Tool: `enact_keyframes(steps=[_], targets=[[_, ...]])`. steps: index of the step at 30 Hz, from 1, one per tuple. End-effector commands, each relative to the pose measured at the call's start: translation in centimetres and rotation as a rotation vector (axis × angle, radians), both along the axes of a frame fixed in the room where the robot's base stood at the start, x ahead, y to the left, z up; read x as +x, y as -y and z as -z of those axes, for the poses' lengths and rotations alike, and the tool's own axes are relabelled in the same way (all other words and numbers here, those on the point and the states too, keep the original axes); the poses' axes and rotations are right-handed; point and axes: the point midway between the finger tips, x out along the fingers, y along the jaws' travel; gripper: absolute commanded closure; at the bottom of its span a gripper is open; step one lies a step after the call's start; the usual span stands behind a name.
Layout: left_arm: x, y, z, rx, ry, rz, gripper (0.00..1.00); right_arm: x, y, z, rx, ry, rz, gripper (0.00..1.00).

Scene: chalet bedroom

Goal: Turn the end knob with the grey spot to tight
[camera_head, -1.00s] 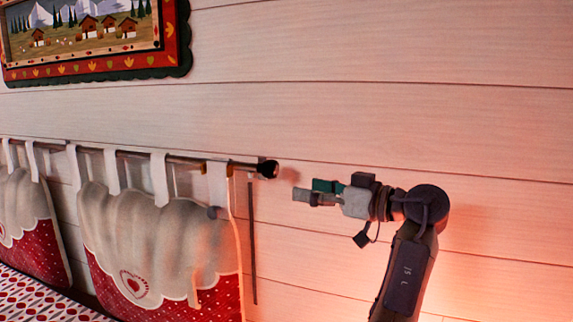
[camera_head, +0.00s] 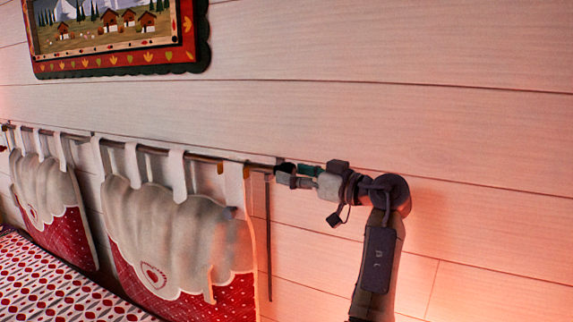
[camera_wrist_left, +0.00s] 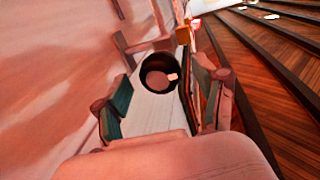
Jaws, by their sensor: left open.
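The dark round end knob (camera_wrist_left: 150,88) caps the end of the rod and shows near the middle of the left wrist view. A small pale spot (camera_wrist_left: 173,77) sits on the right part of its face. My left gripper (camera_wrist_left: 160,104) is open, with one finger on each side of the knob in that picture. I cannot tell whether either finger touches it. In the head view my left gripper (camera_head: 285,172) reaches from the right to the rod's end and mostly hides the knob. My right gripper is not in view.
The rod (camera_head: 208,158) runs along the pale plank wall (camera_head: 450,140). A cream and red padded cushion (camera_head: 165,240) hangs from it by loops. A thin dark stick (camera_head: 268,240) hangs below the rod's end. A framed picture (camera_head: 115,35) is higher up at left.

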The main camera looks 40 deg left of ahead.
Motion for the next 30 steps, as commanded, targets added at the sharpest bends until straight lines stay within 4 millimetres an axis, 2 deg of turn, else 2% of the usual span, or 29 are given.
enact_keyframes(steps=[1, 6, 16, 17, 27, 30], targets=[[-0.1, -0.8, -0.2, 0.000, -0.001, -0.002, 0.29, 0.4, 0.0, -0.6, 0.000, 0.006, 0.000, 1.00], [-0.2, -2.2, -0.1, -0.001, -0.001, -0.001, 0.29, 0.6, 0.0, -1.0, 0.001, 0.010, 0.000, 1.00], [-0.3, -2.6, 0.1, 0.000, 0.000, 0.000, 0.29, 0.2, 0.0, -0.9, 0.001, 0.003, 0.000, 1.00], [-0.3, -2.6, 0.1, 0.000, 0.000, 0.000, 0.33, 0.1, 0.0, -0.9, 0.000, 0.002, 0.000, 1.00], [-0.2, -2.5, 0.0, 0.000, 0.000, 0.001, 0.89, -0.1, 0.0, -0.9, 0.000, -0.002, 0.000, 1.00], [-0.2, -2.5, 0.0, -0.004, -0.014, 0.000, 0.90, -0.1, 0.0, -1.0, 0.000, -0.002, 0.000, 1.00]])
